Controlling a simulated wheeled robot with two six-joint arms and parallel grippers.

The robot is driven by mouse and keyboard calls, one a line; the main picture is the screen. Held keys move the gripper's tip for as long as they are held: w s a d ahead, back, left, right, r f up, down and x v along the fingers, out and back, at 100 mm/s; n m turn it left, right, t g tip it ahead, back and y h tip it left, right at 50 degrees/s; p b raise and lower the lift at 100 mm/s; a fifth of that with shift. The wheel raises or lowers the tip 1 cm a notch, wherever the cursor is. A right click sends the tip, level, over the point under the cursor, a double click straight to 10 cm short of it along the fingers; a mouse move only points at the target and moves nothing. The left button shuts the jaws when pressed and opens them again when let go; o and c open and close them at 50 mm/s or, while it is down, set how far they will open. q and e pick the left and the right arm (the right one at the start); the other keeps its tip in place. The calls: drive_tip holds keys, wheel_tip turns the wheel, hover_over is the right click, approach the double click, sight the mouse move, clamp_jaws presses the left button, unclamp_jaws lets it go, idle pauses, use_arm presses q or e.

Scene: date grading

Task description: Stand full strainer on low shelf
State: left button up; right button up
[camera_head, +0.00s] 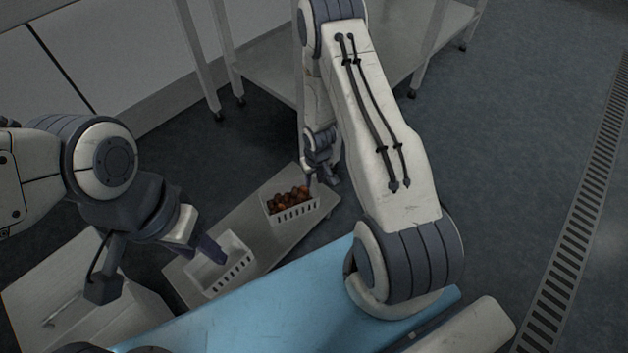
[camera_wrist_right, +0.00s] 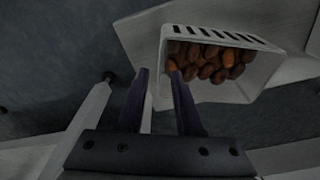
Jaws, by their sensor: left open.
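The full strainer (camera_head: 292,215) is a white slotted basket heaped with brown dates, upright on a low grey shelf (camera_head: 250,215). In the right wrist view the full strainer (camera_wrist_right: 262,77) is at upper right. My right gripper (camera_head: 322,182) is at its far right end. In the wrist view my right gripper (camera_wrist_right: 160,75) is open, its dark fingers apart on either side of the basket's end wall; whether they touch it is unclear. My left gripper (camera_head: 208,250) is open at a second white strainer (camera_head: 238,280) and partly hides it; that strainer looks empty.
A metal table (camera_head: 270,70) with legs stands behind. A pale box-like unit (camera_head: 90,315) is at lower left. A blue surface (camera_head: 270,310) lies in front. Dark floor with a drain grate (camera_head: 575,230) is clear on the right.

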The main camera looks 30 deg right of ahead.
drive_tip(key=s+a+r+n+p, duration=0.1)
drive_tip(key=s+a+r, duration=0.1)
drive_tip(key=a+r, duration=0.5)
drive_tip(key=s+a+r+n+p, duration=0.1)
drive_tip(key=a+r+p, duration=0.1)
drive_tip(key=r, duration=0.9)
drive_tip(key=s+a+r+n+p, duration=0.15)
drive_tip(key=a+r, duration=0.35)
drive_tip(key=r, duration=0.5)
drive_tip(key=s+a+r+n, duration=0.2)
drive_tip(key=s+r, duration=0.3)
drive_tip(key=s, duration=0.4)
drive_tip(key=s+a+r+n+g+y, duration=0.1)
drive_tip(key=s+a+r, duration=0.4)
drive_tip(key=s, duration=0.5)
drive_tip(key=shift+r+n, duration=0.65)
drive_tip(key=shift+n, duration=0.1)
